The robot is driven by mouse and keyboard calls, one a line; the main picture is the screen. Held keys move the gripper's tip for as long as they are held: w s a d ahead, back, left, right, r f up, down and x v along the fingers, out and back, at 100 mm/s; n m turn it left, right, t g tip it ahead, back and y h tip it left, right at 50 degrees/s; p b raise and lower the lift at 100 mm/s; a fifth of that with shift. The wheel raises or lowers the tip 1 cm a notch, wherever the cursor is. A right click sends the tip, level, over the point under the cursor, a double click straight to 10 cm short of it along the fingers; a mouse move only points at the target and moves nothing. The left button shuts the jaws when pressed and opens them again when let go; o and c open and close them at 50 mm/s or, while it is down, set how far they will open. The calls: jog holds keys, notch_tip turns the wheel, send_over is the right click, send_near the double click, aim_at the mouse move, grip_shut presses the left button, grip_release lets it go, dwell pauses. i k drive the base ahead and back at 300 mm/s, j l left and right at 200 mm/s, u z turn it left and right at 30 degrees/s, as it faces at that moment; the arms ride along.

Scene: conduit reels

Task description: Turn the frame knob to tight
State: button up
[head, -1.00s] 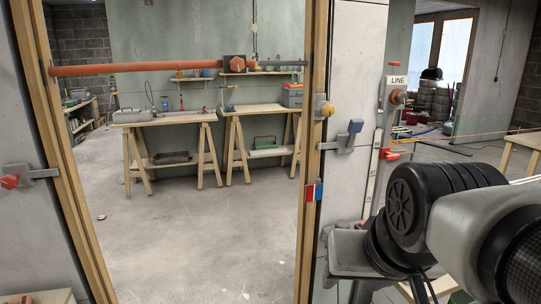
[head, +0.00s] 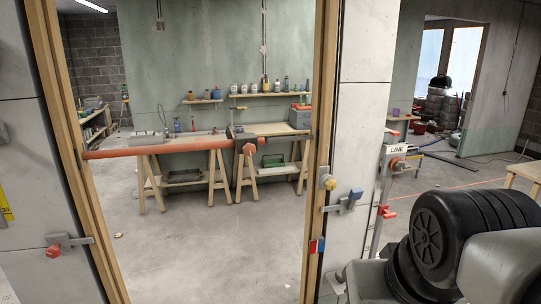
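A yellow knob (head: 328,183) sits on a grey mount on the right post of the wooden door frame (head: 321,95). I cannot read its setting from here. An orange-red bar (head: 160,149) spans the opening and joins a darker rod at the right. A red knob (head: 250,149) is on the bar's dark block. I cannot tell for certain which knob is the frame knob. My arm's black and grey links fill the lower right, apart from the frame. My gripper is not in view.
A blue-handled clamp (head: 355,195) sticks out right of the frame, and a red-ended clamp (head: 54,251) is at its left post. Trestle tables (head: 185,145) stand beyond the opening. The floor between is clear.

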aim_at(53, 252)
jog(key=u, duration=1.8)
jog(key=i+j+z, duration=0.15)
jog(key=i+j, duration=1)
jog(key=i, duration=0.05)
